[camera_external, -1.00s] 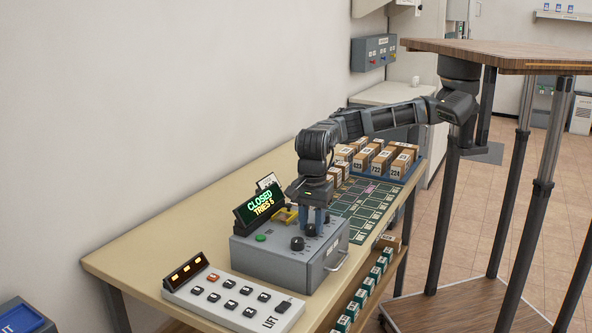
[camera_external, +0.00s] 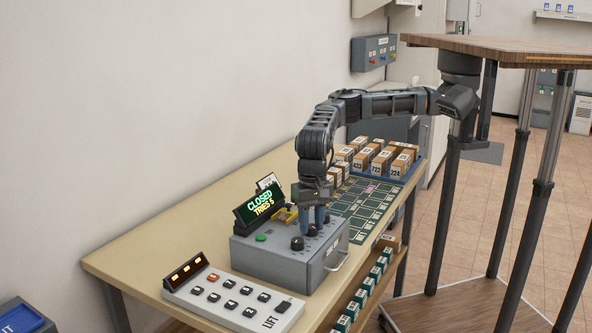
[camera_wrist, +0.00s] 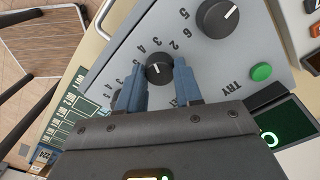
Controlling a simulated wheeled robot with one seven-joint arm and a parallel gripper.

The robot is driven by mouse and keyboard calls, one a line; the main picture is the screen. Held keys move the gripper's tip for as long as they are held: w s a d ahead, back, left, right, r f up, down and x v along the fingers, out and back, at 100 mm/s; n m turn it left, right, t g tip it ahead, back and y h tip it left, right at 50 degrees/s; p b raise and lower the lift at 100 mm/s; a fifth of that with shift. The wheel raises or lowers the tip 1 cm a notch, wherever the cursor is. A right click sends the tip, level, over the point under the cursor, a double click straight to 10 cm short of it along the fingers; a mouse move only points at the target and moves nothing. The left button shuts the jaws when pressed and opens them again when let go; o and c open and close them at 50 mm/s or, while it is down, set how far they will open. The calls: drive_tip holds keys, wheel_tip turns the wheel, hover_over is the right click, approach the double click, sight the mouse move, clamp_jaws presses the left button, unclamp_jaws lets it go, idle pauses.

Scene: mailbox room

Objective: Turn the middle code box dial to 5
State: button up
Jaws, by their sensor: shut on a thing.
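The grey code box (camera_external: 285,265) sits on the bench, its display reading CLOSED and TRIES 5 or 6. My gripper (camera_external: 316,226) points down at its top. In the wrist view my gripper (camera_wrist: 158,85) has its two blue fingers shut on either side of a black dial (camera_wrist: 158,68), apparently the middle one. This dial has a short white pointer mark. Digits are printed around it, partly covered by the fingers; the number it points to is unclear. Another black dial (camera_wrist: 217,18) beside it is free, also visible in the external view (camera_external: 297,243).
A green TRY button (camera_wrist: 261,72) is near the free dial. A keypad panel labelled LIFT (camera_external: 235,300) stands in front of the box. A green marked mat (camera_external: 365,200) and a blue tray of cartons (camera_external: 408,170) lie behind it.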

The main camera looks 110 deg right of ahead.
sight(312, 226)
drive_tip(key=n, duration=0.6)
drive_tip(key=shift+r+n+p, duration=0.1)
drive_tip(key=shift+n+p, duration=0.2)
drive_tip(key=shift+p, duration=0.05)
drive_tip(key=n, duration=0.6)
drive_tip(key=shift+n+p, duration=0.3)
drive_tip(key=o, duration=1)
drive_tip(key=shift+o, duration=0.2)
wheel_tip(312, 226, up, 8)
drive_tip(key=shift+f, duration=0.15)
